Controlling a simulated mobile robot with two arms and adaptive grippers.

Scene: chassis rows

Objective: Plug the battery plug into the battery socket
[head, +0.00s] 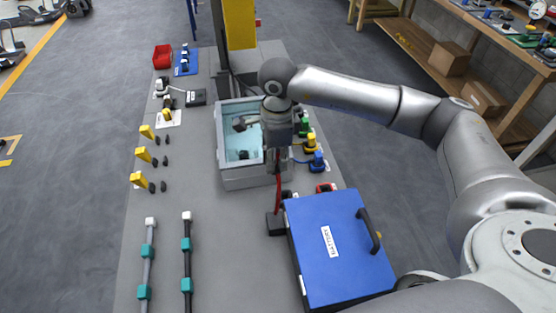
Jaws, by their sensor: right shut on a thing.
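My right gripper (275,168) points down beside the right wall of the grey bin. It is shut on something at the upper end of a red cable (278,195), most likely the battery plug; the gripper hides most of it. The cable runs down to a black block (276,224) at the left edge of the blue battery case (345,262), which is labelled and has a black handle. A small red-and-black part (325,187) sits just behind the case; I cannot tell if it is the battery socket. My left gripper is not in view.
The grey bin (245,181) holds a dark part in a light blue interior. Green, yellow (311,143) and blue (317,161) connectors stand right of it. Yellow pieces, black parts and two cable bars (187,265) lie left. The bench between is clear.

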